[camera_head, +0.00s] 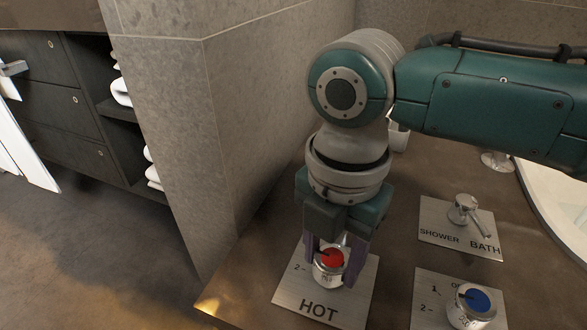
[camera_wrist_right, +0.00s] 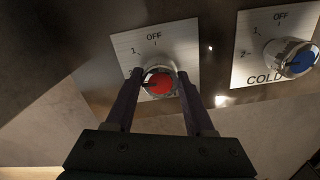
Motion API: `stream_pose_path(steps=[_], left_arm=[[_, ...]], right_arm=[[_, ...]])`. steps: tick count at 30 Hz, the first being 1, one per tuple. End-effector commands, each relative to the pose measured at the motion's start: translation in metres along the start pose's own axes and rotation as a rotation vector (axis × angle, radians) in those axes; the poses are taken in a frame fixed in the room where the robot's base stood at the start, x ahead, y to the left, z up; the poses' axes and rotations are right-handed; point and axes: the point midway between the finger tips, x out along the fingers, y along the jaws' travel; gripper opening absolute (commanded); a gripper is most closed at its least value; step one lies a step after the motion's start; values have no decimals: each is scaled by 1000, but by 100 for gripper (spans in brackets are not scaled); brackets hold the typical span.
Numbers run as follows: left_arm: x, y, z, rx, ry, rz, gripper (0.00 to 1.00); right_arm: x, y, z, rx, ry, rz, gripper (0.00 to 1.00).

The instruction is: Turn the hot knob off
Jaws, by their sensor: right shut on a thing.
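The hot knob (camera_head: 330,262) is a silver knob with a red cap, on a metal plate (camera_head: 347,308) marked HOT. It also shows in the right wrist view (camera_wrist_right: 160,84). My right gripper (camera_head: 338,262) comes down from above and is shut on the knob, one finger on each side. In the right wrist view, OFF is printed above the knob and 1 at its upper left. A dark mark on the red cap points to the left there, away from OFF. The fingers cover part of the plate. My left gripper is not in view.
A cold knob (camera_head: 474,303) with a blue cap stands to the right on its own plate. Behind it is a SHOWER/BATH lever (camera_head: 466,211). A white tub (camera_head: 560,200) lies at the right. A tiled wall (camera_head: 215,110) rises close on the left.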

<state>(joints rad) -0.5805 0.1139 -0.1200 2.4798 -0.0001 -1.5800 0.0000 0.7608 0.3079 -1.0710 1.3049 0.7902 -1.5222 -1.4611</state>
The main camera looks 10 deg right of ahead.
Motion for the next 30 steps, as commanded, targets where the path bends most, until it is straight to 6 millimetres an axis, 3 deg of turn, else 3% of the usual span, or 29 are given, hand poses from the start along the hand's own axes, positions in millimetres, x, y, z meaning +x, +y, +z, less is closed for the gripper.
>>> stream_pose_path(steps=[12,30], left_arm=[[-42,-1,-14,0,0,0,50],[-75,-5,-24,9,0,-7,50]], right_arm=[[-5,0,-1,339,3,-4,0],[-2,1,-1,910,3,-3,0]])
